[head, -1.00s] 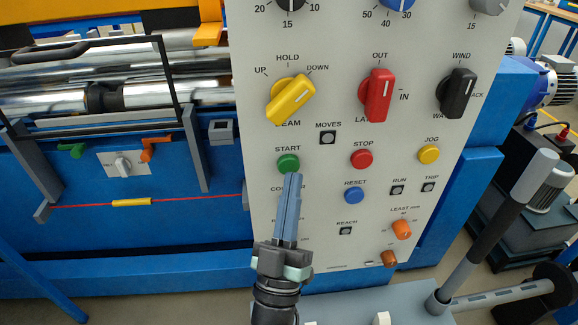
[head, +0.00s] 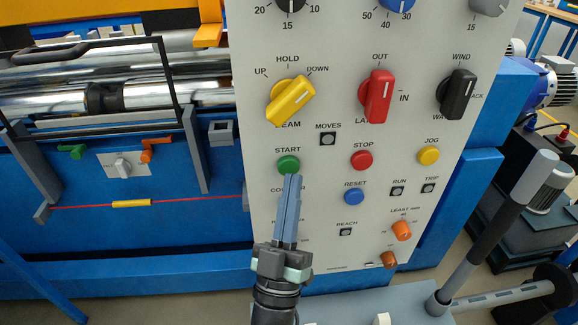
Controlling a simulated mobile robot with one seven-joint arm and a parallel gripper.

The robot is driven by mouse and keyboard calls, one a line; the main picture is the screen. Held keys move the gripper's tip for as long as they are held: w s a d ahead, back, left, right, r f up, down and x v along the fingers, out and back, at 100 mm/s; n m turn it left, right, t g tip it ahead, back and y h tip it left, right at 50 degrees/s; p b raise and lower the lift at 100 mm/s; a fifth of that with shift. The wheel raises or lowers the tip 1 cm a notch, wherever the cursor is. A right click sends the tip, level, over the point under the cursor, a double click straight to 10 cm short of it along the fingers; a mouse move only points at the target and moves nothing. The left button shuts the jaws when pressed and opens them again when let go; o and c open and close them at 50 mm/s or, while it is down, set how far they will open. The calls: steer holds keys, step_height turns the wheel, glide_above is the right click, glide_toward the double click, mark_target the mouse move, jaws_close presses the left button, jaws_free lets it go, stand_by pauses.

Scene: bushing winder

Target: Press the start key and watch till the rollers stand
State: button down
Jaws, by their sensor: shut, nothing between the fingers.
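The green start key (head: 288,164) sits under the START label on the pale control panel. My gripper (head: 292,177) is shut and empty, its fingertips overlapping the key's lower edge in the head view. I cannot tell whether they touch or press it. The shiny rollers (head: 150,93) lie at the left behind a dark guard frame, with a dark band (head: 104,97) around one; their turning cannot be judged from one picture. The MOVES lamp (head: 327,139) and the RUN lamp (head: 397,191) look dark.
The red stop key (head: 362,159), blue reset key (head: 354,196) and yellow jog key (head: 428,155) are nearby. Yellow (head: 291,100), red (head: 377,96) and black (head: 457,93) selector knobs stick out above. A grey lever (head: 505,220) stands at the right.

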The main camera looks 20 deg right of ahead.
steer(key=shift+w, duration=0.2)
stand_by(0.6)
steer(key=shift+w+d, duration=0.15)
steer(key=shift+w, duration=0.1)
